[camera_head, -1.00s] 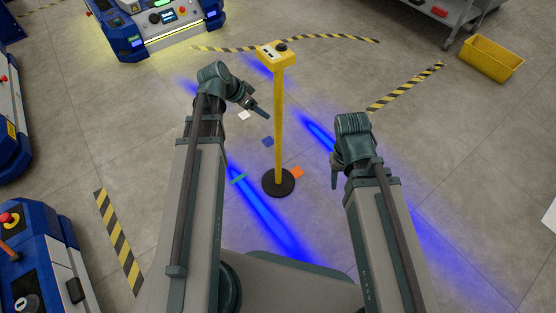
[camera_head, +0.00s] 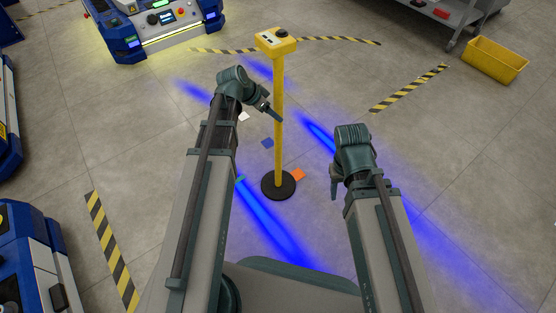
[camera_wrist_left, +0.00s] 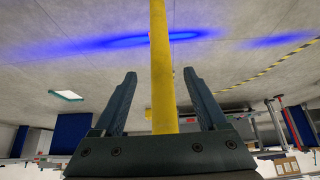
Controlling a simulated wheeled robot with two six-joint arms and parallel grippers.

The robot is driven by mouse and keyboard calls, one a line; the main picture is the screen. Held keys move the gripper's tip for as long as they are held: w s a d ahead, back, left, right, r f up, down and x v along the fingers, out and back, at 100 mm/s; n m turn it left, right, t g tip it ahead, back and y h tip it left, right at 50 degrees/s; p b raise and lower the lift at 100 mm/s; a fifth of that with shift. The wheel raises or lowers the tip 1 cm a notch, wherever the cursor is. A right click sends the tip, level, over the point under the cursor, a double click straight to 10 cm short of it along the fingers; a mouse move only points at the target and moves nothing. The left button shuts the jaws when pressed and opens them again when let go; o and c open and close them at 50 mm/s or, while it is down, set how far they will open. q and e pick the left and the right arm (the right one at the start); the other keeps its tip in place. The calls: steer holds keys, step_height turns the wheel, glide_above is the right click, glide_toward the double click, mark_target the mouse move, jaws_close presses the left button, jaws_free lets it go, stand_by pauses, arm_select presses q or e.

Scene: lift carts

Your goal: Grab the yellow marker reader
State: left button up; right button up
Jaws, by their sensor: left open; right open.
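The yellow marker reader (camera_head: 276,41) is a yellow box with a dark button on top of a thin yellow post, which stands upright on a round black base (camera_head: 278,186). My left gripper (camera_head: 268,107) is open beside the post, below the box. In the left wrist view, the yellow post (camera_wrist_left: 161,70) runs between the two spread fingers of the left gripper (camera_wrist_left: 160,88). The fingers do not touch it there, and how deep it sits between them is hard to tell. My right gripper (camera_head: 334,186) hangs to the right of the post, well apart from it.
Blue and white carts (camera_head: 150,25) stand at the top left and along the left edge. A yellow bin (camera_head: 495,62) and a grey shelf cart (camera_head: 450,14) are at the top right. Flat coloured pieces and striped tape lie on the floor, which is otherwise clear around the base.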

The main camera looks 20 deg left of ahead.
mark_target(278, 132)
arm_select(q)
steer(key=b+x, duration=0.2)
steer(key=x, duration=0.2)
steer(key=shift+w+b, duration=0.1)
steer(key=shift+b, duration=0.2)
jaws_close()
steer(key=shift+r, duration=0.1)
stand_by(1.0)
